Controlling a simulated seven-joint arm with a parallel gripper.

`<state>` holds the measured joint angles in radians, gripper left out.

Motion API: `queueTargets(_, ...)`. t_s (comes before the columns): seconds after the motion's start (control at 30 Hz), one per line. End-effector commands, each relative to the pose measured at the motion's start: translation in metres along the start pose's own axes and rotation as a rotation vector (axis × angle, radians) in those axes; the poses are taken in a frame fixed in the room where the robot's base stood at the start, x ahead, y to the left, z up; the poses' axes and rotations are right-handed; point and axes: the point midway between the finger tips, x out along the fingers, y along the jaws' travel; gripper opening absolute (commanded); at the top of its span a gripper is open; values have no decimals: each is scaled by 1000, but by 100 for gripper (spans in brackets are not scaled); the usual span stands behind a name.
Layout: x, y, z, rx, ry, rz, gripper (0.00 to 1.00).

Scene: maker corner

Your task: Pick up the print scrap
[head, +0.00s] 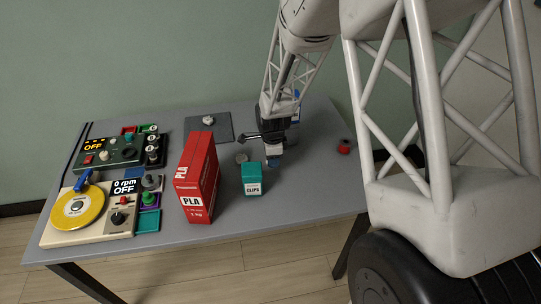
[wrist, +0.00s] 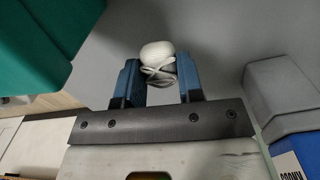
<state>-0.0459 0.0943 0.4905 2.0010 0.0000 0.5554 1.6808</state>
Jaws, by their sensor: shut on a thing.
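The print scrap (wrist: 157,55) is a small, pale, crumpled lump of loops. In the wrist view it sits between the two blue fingertips of my gripper (wrist: 160,82), which is shut on it. In the head view my gripper (head: 274,162) points down just behind the teal CLIPS box. I cannot make out the scrap there; the fingers and box hide that spot. I cannot tell whether the scrap touches the table.
The teal CLIPS box (head: 252,182) stands close by, with the red PLA box (head: 198,178) to its left. A grey and blue box (wrist: 292,105) is at right in the wrist view. A dark mat (head: 222,134), turntable (head: 78,208) and control panel (head: 110,153) lie further left.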

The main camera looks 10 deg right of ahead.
Motion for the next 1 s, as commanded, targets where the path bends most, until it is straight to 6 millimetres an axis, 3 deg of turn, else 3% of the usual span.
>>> queueTargets(0.5,-8,89,-10,0,0,1,13)
queueTargets(0.7,-10,112,-12,0,0,1,13)
queueTargets(1.0,-12,128,-14,0,0,1,13)
